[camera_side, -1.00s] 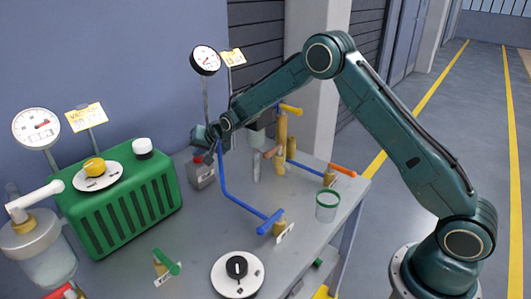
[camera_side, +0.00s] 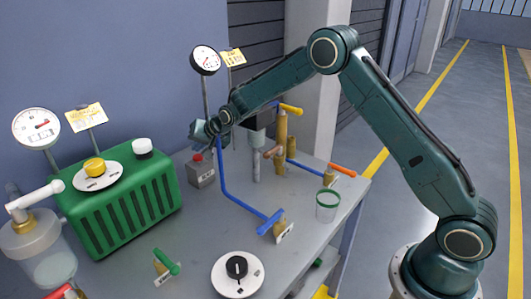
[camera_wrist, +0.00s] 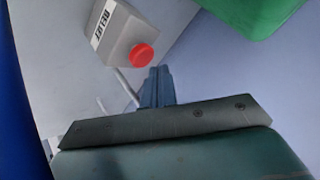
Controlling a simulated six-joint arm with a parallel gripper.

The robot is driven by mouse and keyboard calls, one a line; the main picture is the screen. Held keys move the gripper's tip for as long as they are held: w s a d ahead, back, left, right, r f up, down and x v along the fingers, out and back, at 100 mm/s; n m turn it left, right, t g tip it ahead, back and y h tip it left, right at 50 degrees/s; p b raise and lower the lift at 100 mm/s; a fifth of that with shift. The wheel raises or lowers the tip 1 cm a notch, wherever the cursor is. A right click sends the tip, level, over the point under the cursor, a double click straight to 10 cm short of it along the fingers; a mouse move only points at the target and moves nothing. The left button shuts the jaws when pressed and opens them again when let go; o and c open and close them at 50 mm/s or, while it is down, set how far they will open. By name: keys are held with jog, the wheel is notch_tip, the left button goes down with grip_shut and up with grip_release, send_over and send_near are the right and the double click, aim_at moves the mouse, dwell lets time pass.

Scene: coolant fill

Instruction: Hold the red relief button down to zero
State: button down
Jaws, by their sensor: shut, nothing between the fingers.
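The red relief button (camera_side: 197,157) sits on top of a small grey box (camera_side: 201,175) on the bench. My gripper (camera_side: 196,132) is above the box and apart from the button in the side view. In the wrist view its fingers (camera_wrist: 158,75) are together and empty, beside the button in the picture. A round dial gauge (camera_side: 206,60) stands on a pole behind; its needle is too small to read surely.
A green ribbed unit (camera_side: 125,205) with a yellow knob stands left. A blue pipe (camera_side: 221,180) runs close to the right of the relief box. Brass fittings (camera_side: 282,135) and a green-rimmed cup (camera_side: 327,205) stand further right. A black dial knob (camera_side: 237,267) is at the front.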

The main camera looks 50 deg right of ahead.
aim_at(201, 157)
jog(key=shift+r, duration=2.5)
jog(key=shift+r, duration=0.1)
jog(key=shift+s+r, duration=0.2)
jog(key=shift+r, duration=0.05)
jog(key=s+d+r+n+g, duration=0.1)
jog(key=s+r+n, duration=0.1)
jog(key=s+r, duration=0.8)
jog(key=s+r+n+g, duration=0.15)
jog(key=s+r, duration=0.35)
jog(key=s, duration=0.8)
jog(key=s+f+n, duration=0.1)
jog(key=s+n, duration=0.1)
jog(key=s, duration=1.1)
jog(key=s+d+f+n+g+h, duration=0.1)
jog(key=s+f+n, duration=0.1)
jog(key=s, duration=1.1)
jog(key=shift+s, duration=0.3)
